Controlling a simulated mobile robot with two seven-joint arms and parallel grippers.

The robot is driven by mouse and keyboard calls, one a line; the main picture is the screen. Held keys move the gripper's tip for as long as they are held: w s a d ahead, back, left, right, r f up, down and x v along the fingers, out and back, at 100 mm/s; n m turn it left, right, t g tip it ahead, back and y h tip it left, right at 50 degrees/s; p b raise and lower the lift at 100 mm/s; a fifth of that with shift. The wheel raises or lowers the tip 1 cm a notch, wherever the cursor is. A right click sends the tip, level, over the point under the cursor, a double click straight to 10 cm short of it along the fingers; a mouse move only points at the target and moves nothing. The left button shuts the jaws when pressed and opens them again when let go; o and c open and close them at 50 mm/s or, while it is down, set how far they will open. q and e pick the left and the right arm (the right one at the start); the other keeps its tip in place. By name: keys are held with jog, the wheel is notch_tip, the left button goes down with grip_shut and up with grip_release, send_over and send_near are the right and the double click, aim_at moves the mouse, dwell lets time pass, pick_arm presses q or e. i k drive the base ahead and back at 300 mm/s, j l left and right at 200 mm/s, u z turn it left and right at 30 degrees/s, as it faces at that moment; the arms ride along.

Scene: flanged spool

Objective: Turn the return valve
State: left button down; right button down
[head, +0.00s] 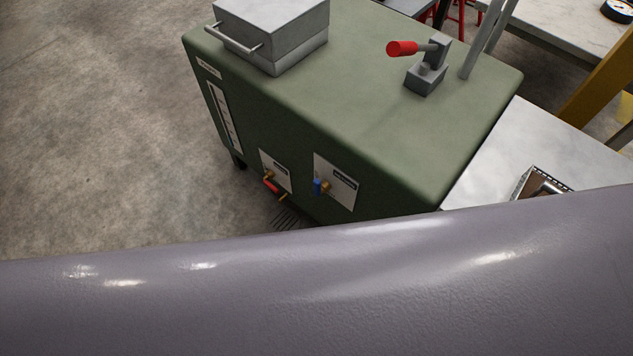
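Two small valves sit on the front face of a green cabinet (350,110). One has a red handle (270,186) with brass fittings, beside a light label plate (276,170) at the lower left. The other has a blue handle (317,186) on a brass stem, on a second label plate (341,188) to its right. The plate lettering is too small to read, so I cannot tell which is the return valve. Neither of my grippers is in view.
On the cabinet top are a grey box with a bar handle (272,30) and a red-knobbed lever (402,48). A pale table (540,140) with a small framed item (540,186) adjoins at right. Open concrete floor lies left. A large smooth grey-purple surface fills the foreground.

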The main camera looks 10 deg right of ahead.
aim_at(319, 187)
jog(key=z, duration=0.6)
jog(key=j+z, duration=1)
jog(key=j, duration=0.5)
jog(key=k+j, duration=0.1)
jog(key=j, duration=0.3)
jog(key=k+j, duration=0.1)
jog(key=j, duration=0.3)
jog(key=k+j+z, duration=0.1)
jog(key=j, duration=0.3)
